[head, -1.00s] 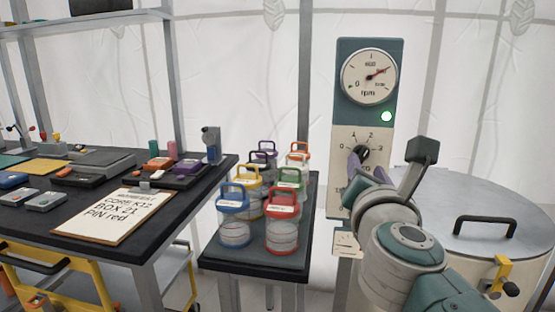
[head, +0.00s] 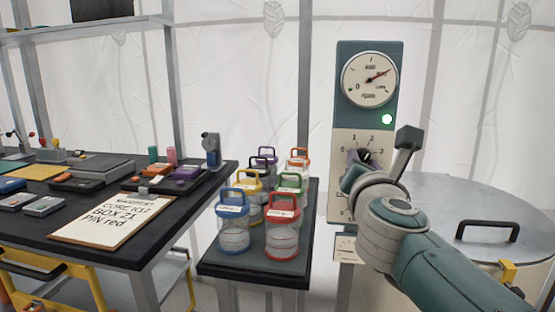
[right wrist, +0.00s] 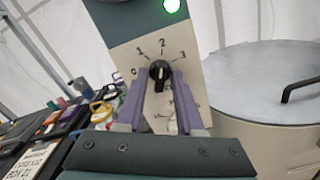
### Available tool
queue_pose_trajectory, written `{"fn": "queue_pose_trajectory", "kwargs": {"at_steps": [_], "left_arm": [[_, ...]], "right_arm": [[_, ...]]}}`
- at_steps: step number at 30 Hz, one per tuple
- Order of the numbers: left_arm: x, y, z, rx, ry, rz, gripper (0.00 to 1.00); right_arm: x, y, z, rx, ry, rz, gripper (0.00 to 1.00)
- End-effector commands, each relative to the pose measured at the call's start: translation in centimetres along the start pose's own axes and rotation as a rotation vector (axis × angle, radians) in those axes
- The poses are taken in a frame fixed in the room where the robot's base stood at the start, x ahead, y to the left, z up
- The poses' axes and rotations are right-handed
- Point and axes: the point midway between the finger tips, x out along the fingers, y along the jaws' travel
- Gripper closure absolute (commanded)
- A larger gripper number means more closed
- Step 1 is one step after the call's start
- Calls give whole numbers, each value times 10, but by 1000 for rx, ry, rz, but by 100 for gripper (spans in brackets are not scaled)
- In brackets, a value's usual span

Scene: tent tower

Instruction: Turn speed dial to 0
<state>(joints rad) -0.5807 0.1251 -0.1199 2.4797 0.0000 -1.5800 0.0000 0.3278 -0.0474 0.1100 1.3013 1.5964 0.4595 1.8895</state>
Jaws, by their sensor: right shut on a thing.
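The speed dial is a black knob (right wrist: 159,70) on a pale panel (right wrist: 125,55) with numbers around it, including 0, 1, 2 and 3. It also shows, partly covered, in the head view (head: 365,155). My right gripper (right wrist: 159,77) has its purple fingers on either side of the knob and is shut on it. In the head view my right wrist hides the lower part of the panel. I cannot clearly tell which number the knob points to. My left gripper is not in view.
A green light (head: 387,119) glows below the gauge. A large lidded drum (head: 455,195) with a black handle stands right of the panel. Several handled jars stand on a small table (head: 250,270) to the left, beside a dark workbench holding a clipboard (head: 112,218).

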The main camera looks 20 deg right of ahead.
Motion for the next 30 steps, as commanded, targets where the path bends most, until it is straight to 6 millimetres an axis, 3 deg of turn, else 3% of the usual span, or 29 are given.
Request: {"fn": "queue_pose_trajectory", "kwargs": {"at_steps": [17, 30], "left_arm": [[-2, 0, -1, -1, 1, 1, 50], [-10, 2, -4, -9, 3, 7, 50]], "right_arm": [[0, 0, 0, -59, 0, -1, 100], [0, 0, 1, -403, 1, -1, 100]]}}
